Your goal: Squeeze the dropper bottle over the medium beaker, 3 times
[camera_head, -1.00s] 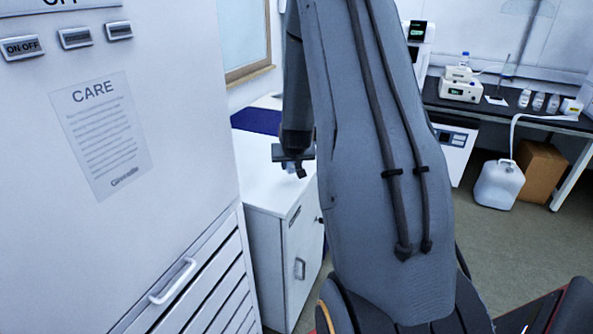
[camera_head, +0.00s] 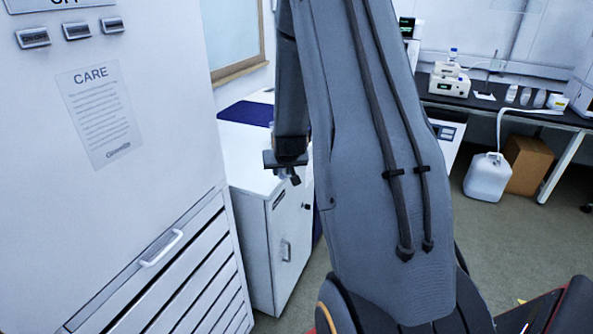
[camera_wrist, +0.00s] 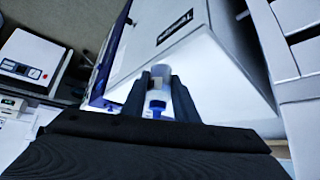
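My gripper (camera_wrist: 158,92) has its two dark fingers closed on either side of a small clear bottle with a blue tip, which I take as the dropper bottle (camera_wrist: 159,76). The bottle sits between the fingertips in the wrist view, blue end toward the palm. In the head view my gripper (camera_head: 289,175) hangs in front of the white cabinet; the bottle is too small to make out there. No medium beaker can be identified in either view.
A tall white cabinet with drawers (camera_head: 150,255) stands close on the left. A low white cabinet (camera_head: 285,240) is behind my gripper. A dark bench (camera_head: 470,103) at the back right holds instruments and several small containers (camera_head: 525,96). Below are a white jug (camera_head: 488,178) and a cardboard box (camera_head: 528,165).

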